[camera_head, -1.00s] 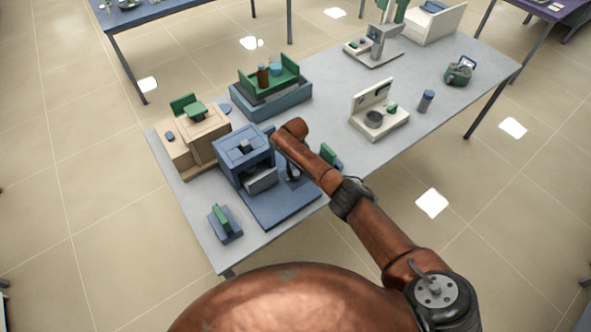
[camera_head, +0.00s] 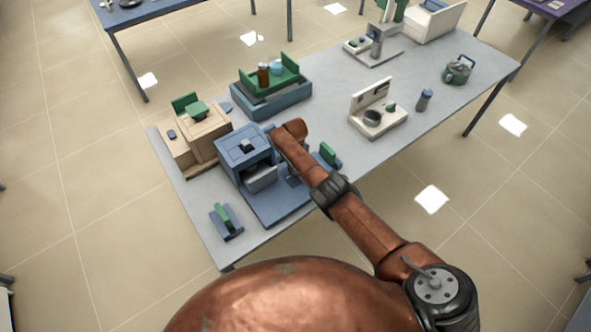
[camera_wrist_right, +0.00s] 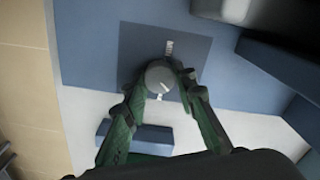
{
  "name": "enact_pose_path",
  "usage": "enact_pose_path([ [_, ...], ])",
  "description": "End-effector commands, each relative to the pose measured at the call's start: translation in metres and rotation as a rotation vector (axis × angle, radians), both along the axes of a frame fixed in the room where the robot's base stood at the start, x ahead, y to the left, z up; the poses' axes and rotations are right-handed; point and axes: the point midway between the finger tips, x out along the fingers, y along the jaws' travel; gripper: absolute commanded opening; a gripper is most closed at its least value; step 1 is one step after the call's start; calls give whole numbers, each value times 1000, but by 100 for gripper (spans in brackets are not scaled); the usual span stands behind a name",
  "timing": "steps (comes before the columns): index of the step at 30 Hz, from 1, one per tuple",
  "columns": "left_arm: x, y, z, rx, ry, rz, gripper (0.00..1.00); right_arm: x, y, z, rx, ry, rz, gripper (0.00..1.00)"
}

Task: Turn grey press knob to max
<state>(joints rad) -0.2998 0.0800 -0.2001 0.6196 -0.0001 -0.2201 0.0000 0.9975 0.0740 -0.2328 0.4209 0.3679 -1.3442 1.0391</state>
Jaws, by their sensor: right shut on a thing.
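The grey knob (camera_wrist_right: 160,76) is round and sits on a dark blue square panel (camera_wrist_right: 195,50) in the right wrist view. A pale marker tick shows on the panel above the knob, and a light mark shows at its lower edge. My right gripper (camera_wrist_right: 163,88) has its green fingers shut on the knob, one on either side. In the head view the blue press (camera_head: 246,158) stands near the front left of the table. My right arm reaches over to its right side and hides the knob. My left gripper is not in view.
A beige unit (camera_head: 175,150) stands left of the press, and a blue and green tray unit (camera_head: 270,98) stands behind it. A small blue and green block (camera_head: 226,222) lies in front. The grey table (camera_head: 330,100) has free room in its middle.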

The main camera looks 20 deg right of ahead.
Motion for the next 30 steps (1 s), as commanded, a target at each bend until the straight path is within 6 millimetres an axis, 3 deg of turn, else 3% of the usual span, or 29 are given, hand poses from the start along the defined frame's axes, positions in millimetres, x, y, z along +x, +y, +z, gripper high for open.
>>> enact_pose_path([
  [15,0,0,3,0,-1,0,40,1,0,2,0,-4,-459,1],
  [30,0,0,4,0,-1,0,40,1,-1,2,0,-5,-675,1],
])
